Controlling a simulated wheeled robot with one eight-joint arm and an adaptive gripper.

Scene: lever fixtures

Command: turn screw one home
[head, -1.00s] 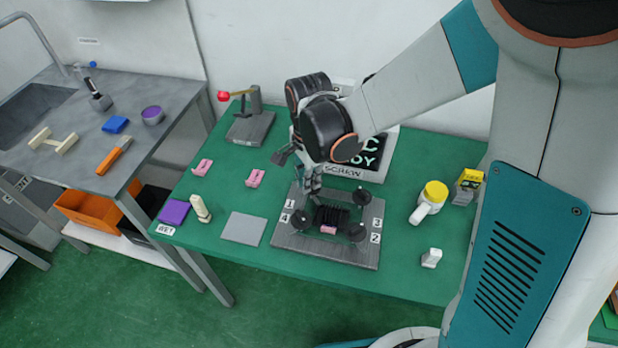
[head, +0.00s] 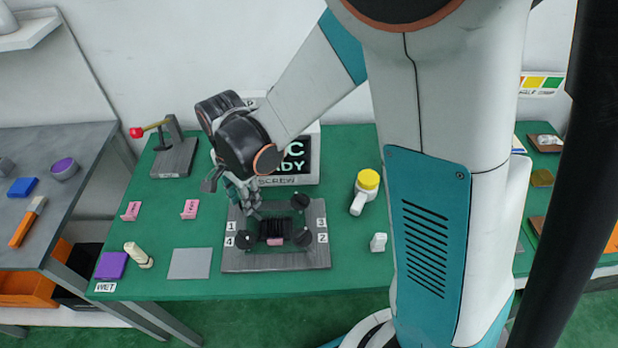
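The grey fixture plate (head: 280,262) lies on the green table with number labels at its sides. Label 1 (head: 230,226) marks its back left corner. Black knob-headed screws show at the other corners: beside label 3 (head: 300,201), beside label 2 (head: 303,237) and beside label 4 (head: 243,240). A black ribbed block (head: 275,227) with a pink tag sits between them. My gripper (head: 248,205) points down at the corner by label 1. It hides screw one, so I cannot tell whether its fingers touch or hold it, or how far they are open.
A red-knobbed lever fixture (head: 174,158) is at back left. A yellow-topped white part (head: 365,190) and a small white block (head: 378,242) are to the right. A bare grey pad (head: 190,264) lies left.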

